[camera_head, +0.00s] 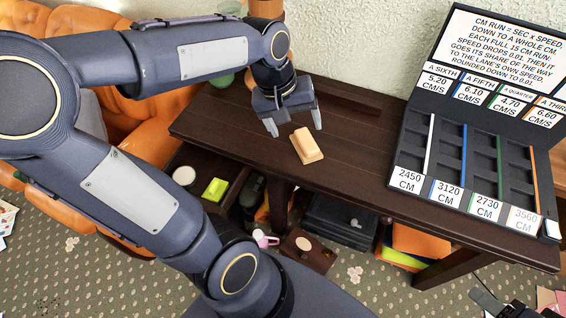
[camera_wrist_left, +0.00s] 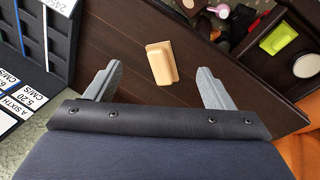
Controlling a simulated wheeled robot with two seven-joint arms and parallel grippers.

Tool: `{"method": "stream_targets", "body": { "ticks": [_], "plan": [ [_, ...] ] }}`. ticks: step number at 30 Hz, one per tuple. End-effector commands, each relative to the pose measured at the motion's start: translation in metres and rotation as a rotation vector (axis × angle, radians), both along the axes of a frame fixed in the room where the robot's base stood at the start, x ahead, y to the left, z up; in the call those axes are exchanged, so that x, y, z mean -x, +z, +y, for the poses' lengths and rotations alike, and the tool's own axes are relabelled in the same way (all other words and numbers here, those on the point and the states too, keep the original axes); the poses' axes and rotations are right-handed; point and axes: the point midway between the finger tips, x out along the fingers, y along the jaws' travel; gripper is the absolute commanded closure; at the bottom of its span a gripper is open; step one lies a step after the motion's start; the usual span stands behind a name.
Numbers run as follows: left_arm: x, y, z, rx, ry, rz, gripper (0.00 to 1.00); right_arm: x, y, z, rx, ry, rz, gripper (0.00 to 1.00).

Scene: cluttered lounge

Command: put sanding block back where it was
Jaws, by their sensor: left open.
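The sanding block (camera_head: 307,146), a tan wooden-looking block with a stepped edge, lies on the dark brown table (camera_head: 350,150) near its front edge. My left gripper (camera_head: 295,128) is open and empty, just behind and to the left of the block in the head view. In the left wrist view the block (camera_wrist_left: 161,63) lies beyond the fingertips, roughly midway between the two spread fingers of the left gripper (camera_wrist_left: 158,78). I see no contact between fingers and block. I do not make out my right gripper.
A black board (camera_head: 480,150) with labelled lanes and speed cards stands on the table's right. An open drawer (camera_head: 205,170) at the left holds a yellow-green box (camera_head: 215,189) and a white round item (camera_head: 184,175). An orange sofa (camera_head: 150,130) is at left. Bare tabletop lies between block and board.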

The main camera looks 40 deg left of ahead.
Motion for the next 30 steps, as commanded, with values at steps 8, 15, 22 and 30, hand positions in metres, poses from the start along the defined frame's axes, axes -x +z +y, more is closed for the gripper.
{"method": "stream_targets", "body": {
  "ticks": [8, 15, 22, 30],
  "plan": [
    [0.098, 0.006, -0.038, -0.002, -0.34, -0.319, 0.24, 0.0, 0.0, 0.0, 0.0, 0.0, 0.0, 0.47],
    [0.12, -0.003, -0.051, -0.033, -0.442, -0.412, 0.24, 0.0, 0.0, 0.0, 0.0, 0.0, 0.0, 0.47],
    [0.12, -0.003, -0.051, -0.034, -0.444, -0.413, 0.24, 0.0, 0.0, 0.0, 0.0, 0.0, 0.0, 0.47],
    [0.119, 0.008, -0.051, -0.034, -0.443, -0.412, 0.24, 0.0, 0.011, 0.0, 0.0, 0.0, 0.0, 0.47]
  ]
}}
